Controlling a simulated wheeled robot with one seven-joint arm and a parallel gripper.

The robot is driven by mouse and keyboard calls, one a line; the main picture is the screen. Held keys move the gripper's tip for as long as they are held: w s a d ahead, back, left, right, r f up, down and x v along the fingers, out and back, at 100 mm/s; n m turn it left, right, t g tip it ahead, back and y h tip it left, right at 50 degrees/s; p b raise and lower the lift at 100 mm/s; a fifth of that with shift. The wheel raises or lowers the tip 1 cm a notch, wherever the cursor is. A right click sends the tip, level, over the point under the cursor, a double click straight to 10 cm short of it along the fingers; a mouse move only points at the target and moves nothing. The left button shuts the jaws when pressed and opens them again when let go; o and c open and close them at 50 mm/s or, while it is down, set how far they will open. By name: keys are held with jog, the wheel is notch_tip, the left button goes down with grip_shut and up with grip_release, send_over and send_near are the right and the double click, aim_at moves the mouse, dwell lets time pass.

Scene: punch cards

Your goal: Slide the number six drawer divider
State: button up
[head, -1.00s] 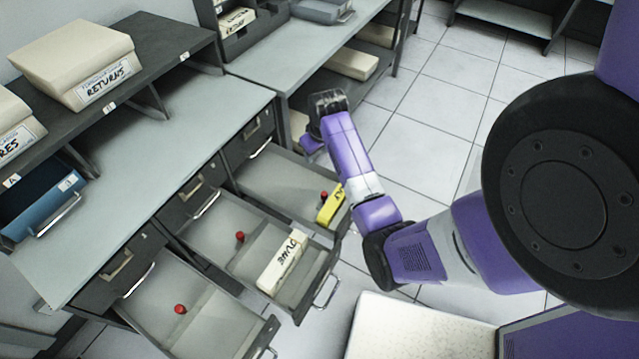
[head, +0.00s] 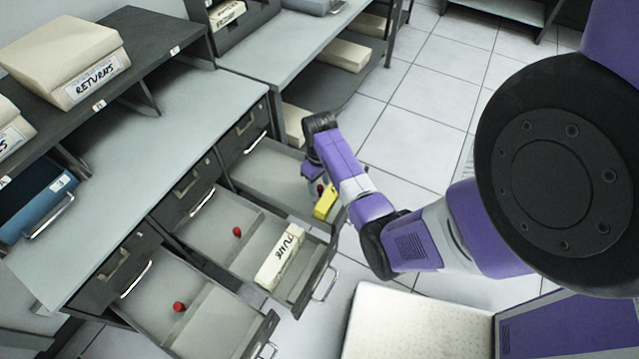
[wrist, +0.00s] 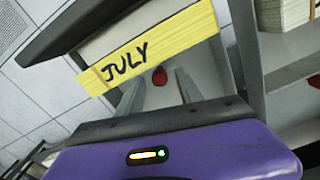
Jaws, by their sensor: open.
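Three drawers stand pulled out, each with a red knob inside. The nearest has a red knob (head: 179,307) and the middle one a red knob (head: 237,231). The farthest drawer (head: 262,171) has a red knob (head: 321,188) beside a yellow card block (head: 326,204), which reads JULY in the wrist view (wrist: 150,47). My gripper (wrist: 160,82) is open, its fingers pointing at that red knob (wrist: 159,76), which appears between them. I cannot tell whether they touch it. No number six is readable on any divider.
A cream JUNE block (head: 279,256) lies in the middle drawer near its front. RETURNS boxes (head: 65,62) and a blue drawer (head: 32,197) are at the left. The grey worktop (head: 150,160) is bare, and floor (head: 420,110) is open at the right.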

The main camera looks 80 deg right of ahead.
jog(key=shift+f, duration=0.1)
grip_shut()
dwell(1.4)
